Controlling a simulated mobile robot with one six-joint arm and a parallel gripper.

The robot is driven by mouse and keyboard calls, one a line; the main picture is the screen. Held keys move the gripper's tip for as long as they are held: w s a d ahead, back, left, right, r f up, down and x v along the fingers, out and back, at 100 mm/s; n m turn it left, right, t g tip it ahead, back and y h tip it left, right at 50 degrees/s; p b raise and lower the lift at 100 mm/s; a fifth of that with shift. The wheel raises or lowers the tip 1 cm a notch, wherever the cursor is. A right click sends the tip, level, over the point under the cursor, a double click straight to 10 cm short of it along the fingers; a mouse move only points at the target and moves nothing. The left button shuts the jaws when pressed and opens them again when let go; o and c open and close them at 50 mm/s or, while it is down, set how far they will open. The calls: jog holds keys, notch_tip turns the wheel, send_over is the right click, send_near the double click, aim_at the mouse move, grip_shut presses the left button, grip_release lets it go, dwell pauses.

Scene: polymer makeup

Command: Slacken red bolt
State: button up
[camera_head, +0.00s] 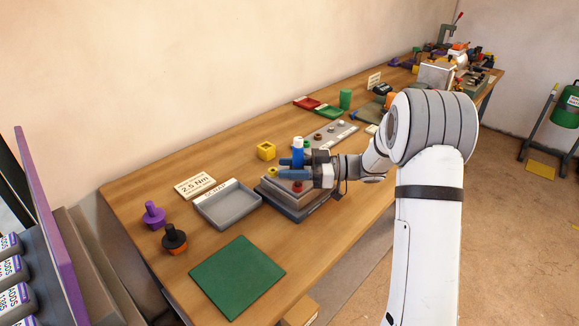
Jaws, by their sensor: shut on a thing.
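My gripper (290,168) reaches in from the right over a grey fixture block (270,198) near the middle of the wooden bench. It is shut on an upright blue tool with a white top (298,146). A small red bolt head (297,187) shows on the block just below the fingers, and a yellow one (272,170) sits to their left. The tool's lower end is hidden by the gripper, so I cannot tell whether it touches a bolt.
A grey scrap tray (228,222) lies left of the block, with a "2.5 Nm" sign (195,185) behind it. A yellow cube (266,151) and a grey strip with round parts (335,133) stand behind. A green mat (237,277) lies in front. Purple (153,214) and black-orange (174,239) knobs stand left.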

jog(key=o, duration=1.2)
jog(key=d, duration=0.8)
